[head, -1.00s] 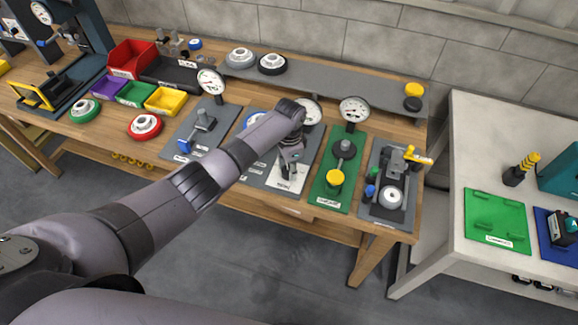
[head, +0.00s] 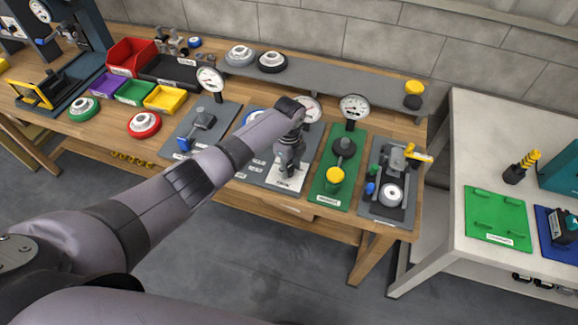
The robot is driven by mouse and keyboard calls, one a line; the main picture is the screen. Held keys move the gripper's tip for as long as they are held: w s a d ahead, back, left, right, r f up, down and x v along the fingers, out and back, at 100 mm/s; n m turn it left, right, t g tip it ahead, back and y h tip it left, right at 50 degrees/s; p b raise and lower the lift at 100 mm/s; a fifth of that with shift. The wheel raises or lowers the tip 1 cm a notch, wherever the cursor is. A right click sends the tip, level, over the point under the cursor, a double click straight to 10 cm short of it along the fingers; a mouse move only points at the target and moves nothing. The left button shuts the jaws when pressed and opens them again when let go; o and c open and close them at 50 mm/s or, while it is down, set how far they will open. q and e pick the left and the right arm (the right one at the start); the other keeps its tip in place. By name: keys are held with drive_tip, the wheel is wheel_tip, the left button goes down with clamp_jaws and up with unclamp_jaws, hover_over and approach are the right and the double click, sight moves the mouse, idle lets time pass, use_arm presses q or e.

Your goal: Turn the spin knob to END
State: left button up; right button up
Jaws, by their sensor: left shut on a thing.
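My left arm reaches from the lower left over the bench to a grey panel (head: 310,142) in the middle of the row. My left gripper (head: 288,170) points down at the front of this panel, just above a white plate (head: 285,182) with dark lettering. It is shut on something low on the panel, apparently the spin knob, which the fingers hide. The knob's marks and its END position cannot be read. A round gauge (head: 307,108) stands behind the wrist. My right gripper does not show.
A green panel (head: 322,188) with a yellow knob (head: 335,175) lies close on the right, with a gauge (head: 354,107) behind it. A grey panel (head: 218,118) with a blue-tipped lever is on the left. A grey shelf (head: 330,83) runs behind.

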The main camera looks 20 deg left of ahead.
use_arm(q)
drive_tip(key=m, duration=0.4)
drive_tip(key=shift+a+b, duration=0.1)
drive_tip(key=shift+b, duration=0.3)
drive_tip(key=shift+m, duration=1.5)
drive_tip(key=o, duration=1.2)
drive_tip(key=shift+s, duration=0.1)
drive_tip(key=shift+c, duration=0.2)
drive_tip(key=shift+r, duration=0.15)
wheel_tip(320, 180, up, 12)
